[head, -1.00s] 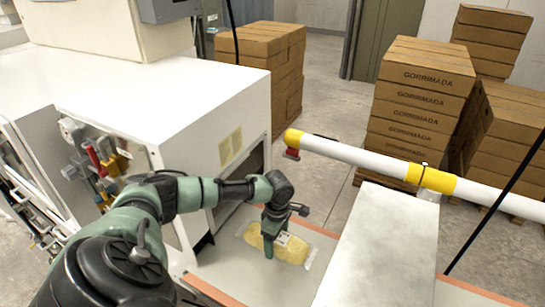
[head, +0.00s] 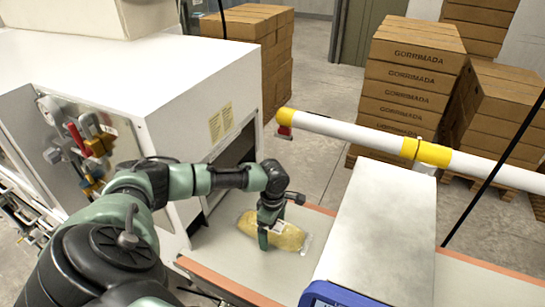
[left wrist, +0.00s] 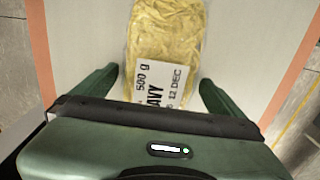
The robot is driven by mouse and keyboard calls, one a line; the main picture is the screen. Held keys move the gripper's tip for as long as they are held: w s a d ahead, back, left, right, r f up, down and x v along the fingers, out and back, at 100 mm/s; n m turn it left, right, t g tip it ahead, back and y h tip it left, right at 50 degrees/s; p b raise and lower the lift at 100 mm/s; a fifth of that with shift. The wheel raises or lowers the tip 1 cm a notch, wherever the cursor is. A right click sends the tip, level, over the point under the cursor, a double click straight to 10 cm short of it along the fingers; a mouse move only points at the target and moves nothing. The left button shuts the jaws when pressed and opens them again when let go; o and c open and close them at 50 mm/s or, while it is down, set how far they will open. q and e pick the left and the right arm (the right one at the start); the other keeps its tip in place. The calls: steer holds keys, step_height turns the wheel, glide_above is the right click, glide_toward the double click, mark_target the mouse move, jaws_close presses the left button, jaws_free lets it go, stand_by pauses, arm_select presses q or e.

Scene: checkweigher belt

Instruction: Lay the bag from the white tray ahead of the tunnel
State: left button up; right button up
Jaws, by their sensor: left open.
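The bag (head: 288,238) is a clear pack of yellow food that lies flat on the pale belt (head: 218,246) in front of the tunnel's dark opening (head: 232,165). In the left wrist view the bag (left wrist: 168,40) has a white printed label with "500 g" towards the gripper. My left gripper (head: 264,236) is over the bag's near end, pointing down. Its fingers stand apart on either side of the label end in the left wrist view (left wrist: 157,84), with gaps to the bag. No white tray can be made out. My right gripper is out of view.
The white tunnel housing (head: 120,75) stands left of the belt. A pale raised cover (head: 385,225) with a blue-framed unit (head: 345,296) stands to the right. A white and yellow rail (head: 350,132) runs behind. Stacked cartons (head: 410,85) stand on the floor beyond.

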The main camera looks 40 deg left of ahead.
arm_select(q)
steer(key=shift+a+r+p, duration=0.1)
steer(key=shift+r+p, duration=0.2)
step_height(320, 180, up, 6)
steer(key=p, duration=0.5)
steer(key=shift+f+p, duration=0.15)
steer(key=shift+p, duration=0.25)
step_height(320, 180, up, 5)
steer(key=shift+r, duration=0.35)
